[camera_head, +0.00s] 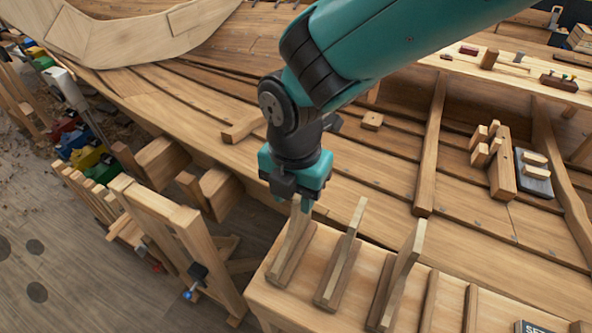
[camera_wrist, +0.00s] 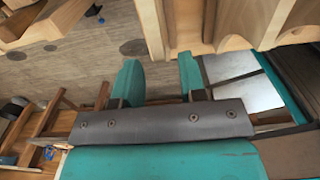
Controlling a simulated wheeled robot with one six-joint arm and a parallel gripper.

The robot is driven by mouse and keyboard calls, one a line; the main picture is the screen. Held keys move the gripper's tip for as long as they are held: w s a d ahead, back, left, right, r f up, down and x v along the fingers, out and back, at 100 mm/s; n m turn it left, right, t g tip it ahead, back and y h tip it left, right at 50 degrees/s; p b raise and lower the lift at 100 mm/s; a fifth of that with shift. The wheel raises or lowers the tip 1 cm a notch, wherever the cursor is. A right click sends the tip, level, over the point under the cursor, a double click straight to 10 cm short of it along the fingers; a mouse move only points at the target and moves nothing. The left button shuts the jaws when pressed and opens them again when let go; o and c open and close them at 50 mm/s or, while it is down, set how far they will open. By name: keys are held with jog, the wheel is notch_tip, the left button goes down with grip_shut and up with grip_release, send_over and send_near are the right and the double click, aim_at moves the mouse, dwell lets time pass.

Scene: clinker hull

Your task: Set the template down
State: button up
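A flat wooden template (camera_head: 293,248) stands upright at the left end of a wooden rack (camera_head: 258,298), with its foot at a slotted block. My gripper (camera_head: 294,204) is directly above it, pointing down, with its fingertips near the template's top. In the wrist view, the two teal fingers of my gripper (camera_wrist: 158,82) are spread apart. A narrow wooden piece (camera_wrist: 153,28), probably the template's top, shows between and beyond the fingertips, with gaps on both sides. Whether a finger touches it is hard to tell.
The planked hull (camera_head: 365,170) lies behind. A wooden trestle (camera_head: 190,232) with clamps stands left. Open floor (camera_head: 60,270) is at lower left.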

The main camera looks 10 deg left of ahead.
notch_tip(320, 180, up, 8)
jog(key=b, duration=0.1)
jog(key=shift+f, duration=0.15)
jog(key=s+d+r+m+y, duration=0.2)
jog(key=s+d+m, duration=0.2)
jog(key=d+m, duration=0.5)
jog(key=s+d+r+m+y, duration=0.2)
jog(key=s+d+m, duration=0.3)
jog(key=d+m, duration=0.5)
jog(key=m, duration=0.6)
jog(key=shift+s+d, duration=0.25)
